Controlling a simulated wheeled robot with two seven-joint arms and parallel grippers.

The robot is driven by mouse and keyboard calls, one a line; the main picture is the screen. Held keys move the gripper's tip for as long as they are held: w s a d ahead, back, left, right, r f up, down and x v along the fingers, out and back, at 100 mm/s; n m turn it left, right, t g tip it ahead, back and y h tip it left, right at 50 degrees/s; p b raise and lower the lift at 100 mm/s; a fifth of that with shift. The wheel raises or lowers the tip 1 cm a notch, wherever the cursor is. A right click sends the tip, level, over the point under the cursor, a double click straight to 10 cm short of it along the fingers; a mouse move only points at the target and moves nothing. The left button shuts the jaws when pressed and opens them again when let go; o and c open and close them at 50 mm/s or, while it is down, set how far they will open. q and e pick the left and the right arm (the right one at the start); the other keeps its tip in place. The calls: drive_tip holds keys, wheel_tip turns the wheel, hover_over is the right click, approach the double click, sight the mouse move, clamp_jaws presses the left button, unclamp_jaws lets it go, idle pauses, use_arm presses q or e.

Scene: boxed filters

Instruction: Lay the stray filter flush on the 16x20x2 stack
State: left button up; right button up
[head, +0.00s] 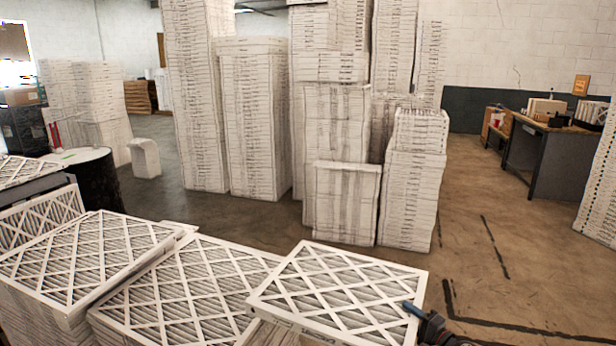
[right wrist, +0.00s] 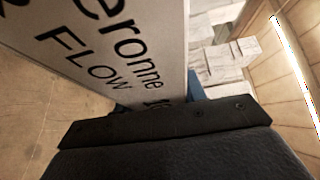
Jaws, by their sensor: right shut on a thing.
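The stray filter (head: 340,292), a white frame with a diamond lattice over pleats, lies at the front centre right in the head view. My right gripper (head: 414,311) is shut on its right edge. In the right wrist view, the filter's white side (right wrist: 115,45) with black lettering, including "FLOW", runs up from between the blue fingertips (right wrist: 155,103). A stack (head: 262,334) shows below the filter's left front; the filter looks turned and set off to the right of it. Most of this stack is hidden, and no size label is readable. My left gripper is out of view.
Another filter stack (head: 185,295) stands close on the left, with a further one (head: 75,260) beyond it. Tall white stacks (head: 255,120) stand behind. Brown floor (head: 500,250) with dark tape lines is free on the right, before a desk (head: 560,155).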

drive_tip(key=s+d+r, duration=0.1)
drive_tip(key=d+r, duration=0.3)
drive_tip(key=d, duration=1.1)
drive_tip(key=s+a+r+m+t+h, duration=0.1)
drive_tip(key=s+a+m+t+h, duration=0.25)
drive_tip(key=s, duration=0.55)
drive_tip(key=s+a+r+m+g+h, duration=0.1)
drive_tip(key=s+a+m+h, duration=0.1)
drive_tip(key=s+a+h, duration=0.6)
drive_tip(key=s+a+f+m+y, duration=0.1)
drive_tip(key=s+a, duration=0.1)
drive_tip(key=a, duration=1.1)
drive_tip(key=shift+a+f+y, duration=0.25)
drive_tip(key=shift+f+y, duration=0.05)
drive_tip(key=shift+y, duration=0.05)
drive_tip(key=shift+t, duration=0.25)
idle(0.4)
